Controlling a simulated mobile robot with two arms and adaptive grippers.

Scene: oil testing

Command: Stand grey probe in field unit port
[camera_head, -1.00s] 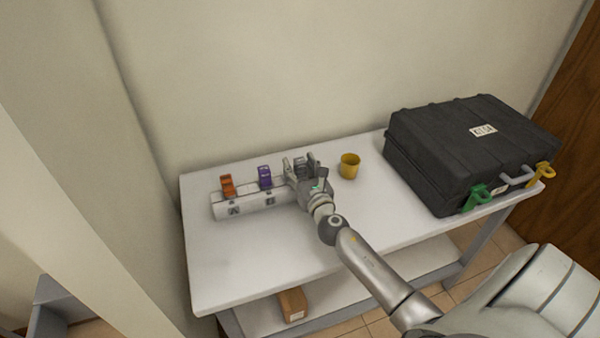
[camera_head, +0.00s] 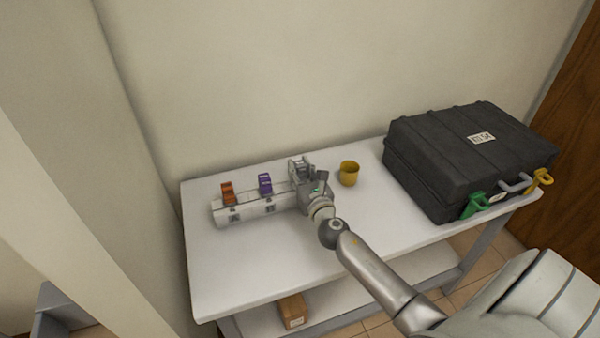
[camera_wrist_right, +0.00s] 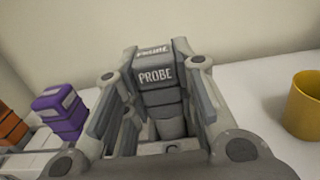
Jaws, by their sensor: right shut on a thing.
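The grey probe (camera_wrist_right: 158,80), labelled PROBE, stands upright between the fingers of my right gripper (camera_wrist_right: 158,105) in the right wrist view. The fingers are shut on it. In the head view my right gripper (camera_head: 304,177) is at the right end of a white rack (camera_head: 249,210), with the grey probe showing just behind the fingers. The probe's lower end is over or in a slot marked C; the fingers hide how it is seated. I cannot identify the field unit port separately. My left gripper is not in view.
An orange probe (camera_head: 228,192) and a purple probe (camera_head: 265,184) stand in the rack to the left. A yellow cup (camera_head: 349,174) is close on the right. A black case (camera_head: 465,150) with green and yellow latches fills the table's right end. The table's front is clear.

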